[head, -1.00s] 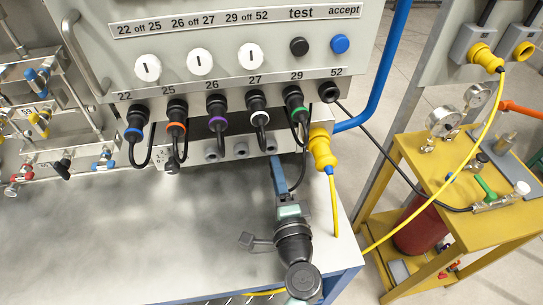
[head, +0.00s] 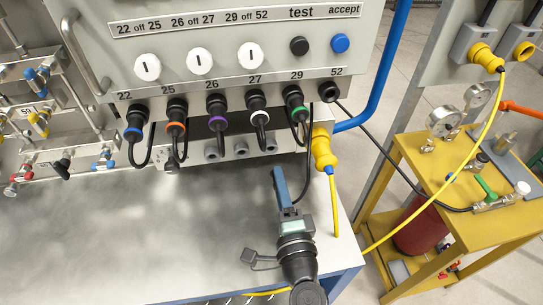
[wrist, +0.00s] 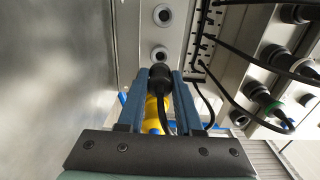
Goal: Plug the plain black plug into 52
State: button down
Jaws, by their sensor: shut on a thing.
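My gripper (head: 279,174), with blue fingers, is over the bench's right part, below and left of socket 52. In the wrist view my gripper (wrist: 160,80) is shut on the plain black plug (wrist: 160,73), whose black cable hangs between the fingers. The head view does not show the plug clearly. Socket 52 (head: 328,92) is a black round fitting at the right end of the panel's lower row. A black cable runs right from beside it; I cannot tell whether it comes out of it. The held plug is apart from 52.
Ringed black plugs fill the row left of 52, including the green-ringed one (head: 295,98) at 29. A yellow plug (head: 322,150) hangs just below 52. Grey sockets (head: 240,148) line the lower ledge. A yellow cart (head: 400,165) stands right.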

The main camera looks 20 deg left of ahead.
jog(key=b+v, duration=0.1)
jog(key=v, duration=0.7)
dwell(0.4)
jog(key=shift+w, duration=0.1)
notch_tip(320, 180, up, 6)
jog(key=w+d+p, duration=0.1)
jog(key=d+p, duration=0.1)
jog(key=p, duration=0.2)
jog(key=shift+w+d, duration=0.35)
jog(key=shift+w, duration=0.05)
jog(key=shift+f, duration=0.1)
notch_tip(320, 180, up, 6)
jog(key=w+d+p, duration=0.1)
jog(key=d+p, duration=0.1)
jog(key=p, duration=0.2)
jog(key=shift+w+d, duration=0.3)
jog(key=shift+w, duration=0.05)
